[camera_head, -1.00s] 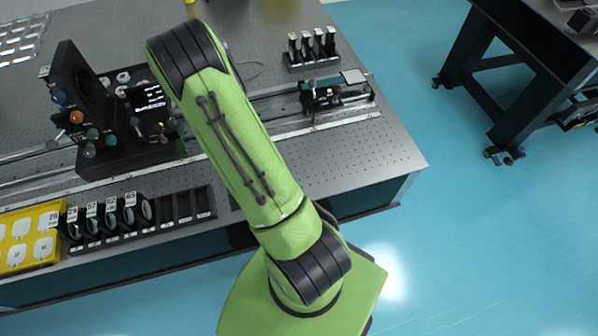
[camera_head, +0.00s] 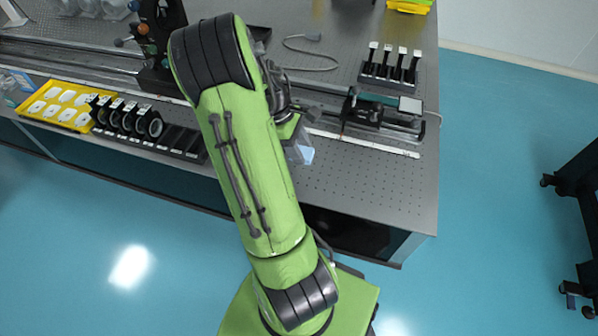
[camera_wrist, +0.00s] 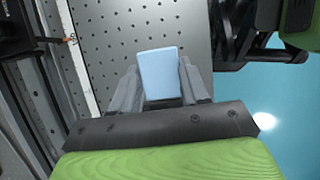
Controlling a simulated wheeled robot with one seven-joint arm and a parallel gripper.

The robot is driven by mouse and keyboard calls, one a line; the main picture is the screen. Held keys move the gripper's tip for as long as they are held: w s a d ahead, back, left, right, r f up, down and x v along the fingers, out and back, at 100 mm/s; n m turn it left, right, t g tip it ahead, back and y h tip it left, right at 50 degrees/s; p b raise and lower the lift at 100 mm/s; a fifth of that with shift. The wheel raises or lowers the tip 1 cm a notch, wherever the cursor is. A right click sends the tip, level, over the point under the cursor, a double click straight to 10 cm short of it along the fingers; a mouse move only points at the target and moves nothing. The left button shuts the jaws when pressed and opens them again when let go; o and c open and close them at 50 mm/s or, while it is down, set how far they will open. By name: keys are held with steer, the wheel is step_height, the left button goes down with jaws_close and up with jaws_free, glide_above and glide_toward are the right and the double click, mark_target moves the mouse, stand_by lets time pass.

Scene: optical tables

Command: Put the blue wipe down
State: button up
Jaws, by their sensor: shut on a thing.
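The blue wipe (camera_wrist: 159,75) is a light blue, folded rectangular piece in the wrist view. My gripper (camera_wrist: 160,88) is shut on it, with a grey finger on each side. In the wrist view, the perforated table top (camera_wrist: 115,25) lies behind the wipe. In the head view, the wipe (camera_head: 303,152) shows as a pale blue patch beside my arm, over the front part of the table (camera_head: 360,185). My arm hides most of the gripper there. I cannot tell the exact gap between wipe and table.
A rail with a stage (camera_head: 375,110) runs along the table behind the wipe. A rack of several black holders (camera_head: 390,65) stands farther back. A yellow tray (camera_head: 58,105) and a lens rack (camera_head: 150,130) lie at the left front. The perforated area at the right front is bare.

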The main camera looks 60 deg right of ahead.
mark_target(305, 174)
step_height(305, 174, down, 8)
steer(key=shift+r+b, duration=0.25)
steer(key=shift+b, duration=0.8)
steer(key=o, duration=1)
steer(key=shift+r, duration=0.1)
steer(key=d+p+v, duration=0.1)
steer(key=p+v, duration=0.4)
steer(key=v, duration=0.7)
steer(key=w+a+r+t, duration=0.35)
steer(key=a+r, duration=0.25)
steer(key=a, duration=0.3)
steer(key=s+a+r+t, duration=0.2)
steer(key=a+r, duration=0.1)
steer(key=a, duration=0.4)
steer(key=s+a+r+m+t, duration=0.1)
steer(key=s+a+r+t, duration=0.1)
steer(key=a, duration=0.6)
steer(key=s+a+r+t, duration=0.2)
steer(key=a+r, duration=0.1)
steer(key=a, duration=0.4)
steer(key=shift+s+a+r+m+t+y+b, duration=0.3)
steer(key=shift+a+r+m+t+y, duration=0.05)
steer(key=shift+m+y, duration=0.05)
steer(key=shift+r, duration=0.1)
